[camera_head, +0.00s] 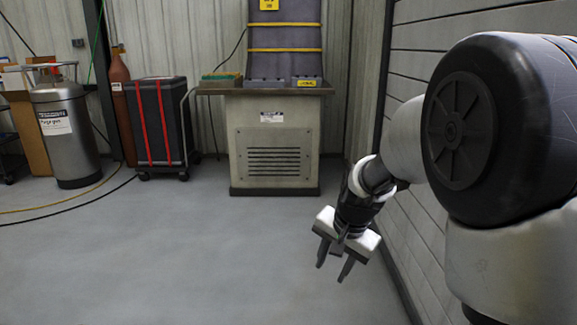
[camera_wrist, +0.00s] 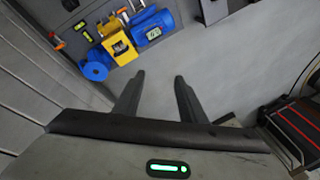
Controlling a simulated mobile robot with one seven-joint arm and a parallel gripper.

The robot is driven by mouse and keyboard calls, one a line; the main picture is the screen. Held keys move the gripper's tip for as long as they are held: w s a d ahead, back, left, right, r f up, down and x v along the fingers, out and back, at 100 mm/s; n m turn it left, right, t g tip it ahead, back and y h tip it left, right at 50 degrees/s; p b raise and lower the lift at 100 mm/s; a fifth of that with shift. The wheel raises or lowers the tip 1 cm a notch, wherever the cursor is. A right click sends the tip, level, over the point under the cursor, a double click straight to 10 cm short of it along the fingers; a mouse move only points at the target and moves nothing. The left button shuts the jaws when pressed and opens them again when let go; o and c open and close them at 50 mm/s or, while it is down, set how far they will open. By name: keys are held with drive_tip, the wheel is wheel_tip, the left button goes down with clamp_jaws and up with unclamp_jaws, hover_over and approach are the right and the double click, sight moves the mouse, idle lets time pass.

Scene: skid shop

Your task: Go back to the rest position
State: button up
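My gripper (camera_head: 334,270) hangs at the end of my arm in the head view, to the right of centre, above the bare grey floor. Its two dark fingers point down and stand apart with nothing between them. In the wrist view the fingers (camera_wrist: 159,78) are also spread, with only floor showing between the tips. My arm reaches in from the right side of the head view, close to the panelled wall.
A grey workbench cabinet (camera_head: 274,142) stands at the back. A black case with red straps (camera_head: 160,122), a steel tank (camera_head: 65,135) and a red cylinder (camera_head: 121,105) stand left. Panelled wall (camera_head: 430,225) is close right. Blue and yellow equipment (camera_wrist: 120,45) shows in the wrist view. Middle floor is clear.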

drive_tip(key=s+d+r+n+t, duration=0.15)
drive_tip(key=s+r, duration=0.25)
drive_tip(key=s, duration=0.4)
drive_tip(key=s+d+r+n+h, duration=0.1)
drive_tip(key=s+r+n, duration=0.25)
drive_tip(key=s, duration=0.35)
drive_tip(key=s+d+r+n+t, duration=0.1)
drive_tip(key=s+r+n, duration=0.1)
drive_tip(key=s+r, duration=0.45)
wheel_tip(320, 180, up, 22)
drive_tip(key=s+p, duration=0.2)
drive_tip(key=p, duration=2.2)
drive_tip(key=shift+d, duration=0.2)
drive_tip(key=shift+s, duration=0.1)
